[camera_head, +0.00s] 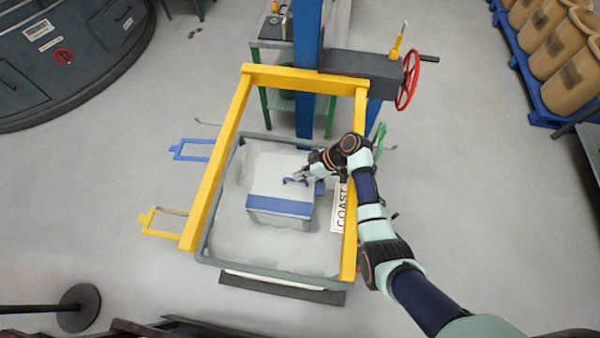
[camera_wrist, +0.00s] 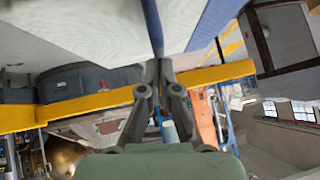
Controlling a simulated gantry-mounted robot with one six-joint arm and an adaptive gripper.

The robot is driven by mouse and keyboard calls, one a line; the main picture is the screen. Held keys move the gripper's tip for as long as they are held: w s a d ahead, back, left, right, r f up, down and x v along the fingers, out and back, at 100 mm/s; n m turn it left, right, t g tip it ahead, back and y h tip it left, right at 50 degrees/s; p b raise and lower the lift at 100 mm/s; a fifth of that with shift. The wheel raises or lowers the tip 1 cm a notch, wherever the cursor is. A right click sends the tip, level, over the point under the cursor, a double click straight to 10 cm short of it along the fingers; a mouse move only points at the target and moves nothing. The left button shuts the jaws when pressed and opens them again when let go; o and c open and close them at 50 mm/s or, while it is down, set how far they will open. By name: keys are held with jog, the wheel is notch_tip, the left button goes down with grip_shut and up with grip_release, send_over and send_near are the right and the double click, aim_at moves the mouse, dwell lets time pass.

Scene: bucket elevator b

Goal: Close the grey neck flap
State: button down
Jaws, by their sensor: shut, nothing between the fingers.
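A pale grey box-like neck (camera_head: 280,166) with a blue band (camera_head: 280,206) stands inside a grey bucket (camera_head: 205,240) framed in yellow. A small blue handle (camera_head: 295,181) is on its top. I cannot tell for sure which panel is the grey flap, or how far open it is. My gripper (camera_head: 301,175) is at the handle's right end in the head view; contact is unclear. In the wrist view my gripper (camera_wrist: 158,68) is shut and empty, its tips close to a pale panel (camera_wrist: 90,25) and a thin blue edge (camera_wrist: 152,25).
The yellow frame (camera_head: 215,170) surrounds the bucket, and my arm reaches over its right side. A red handwheel (camera_head: 408,80) and a blue column (camera_head: 307,70) stand behind. A lettered sign (camera_head: 340,207) is at the bucket's right.

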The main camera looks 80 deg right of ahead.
jog(key=shift+s+f+b, duration=0.2)
jog(key=shift+f+b, duration=0.35)
jog(key=shift+f, duration=0.2)
jog(key=shift+s+f+b, duration=0.2)
jog(key=shift+f+b, duration=0.3)
jog(key=shift+f, duration=0.2)
jog(key=w+r+p+v, duration=0.2)
jog(key=v, duration=1.2)
jog(key=shift+w+d+p, duration=0.15)
jog(key=shift+d+p, duration=0.2)
jog(key=shift+d, duration=0.05)
